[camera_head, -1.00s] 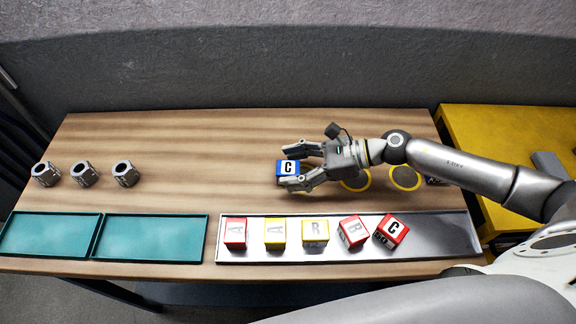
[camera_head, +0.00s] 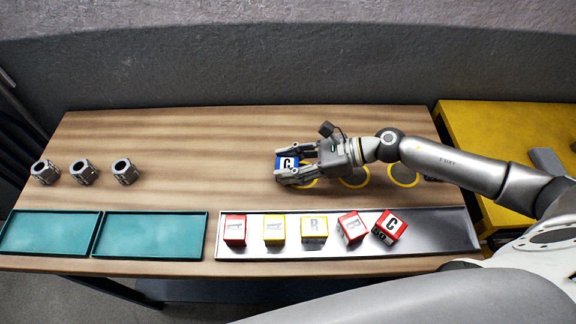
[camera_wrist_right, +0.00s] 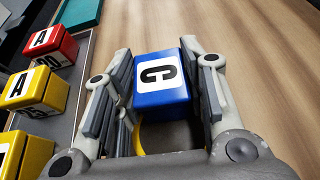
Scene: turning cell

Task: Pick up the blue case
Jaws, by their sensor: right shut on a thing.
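The blue case (camera_head: 288,163) is a small blue cube with a white label and a black letter C on top. My right gripper (camera_head: 292,165) is shut on it, one finger on each side. In the right wrist view the blue case (camera_wrist_right: 162,84) sits between the two fingers of the right gripper (camera_wrist_right: 165,85). It is over or at the wooden table near a yellow ring; I cannot tell whether it touches the wood. My left gripper is not in view.
A metal tray (camera_head: 440,232) in front holds several red and yellow lettered cubes. Two teal trays (camera_head: 150,236) are at the front left. Several grey hex nuts (camera_head: 84,172) stand at the left. Yellow rings (camera_head: 403,174) mark the table. The table's middle left is clear.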

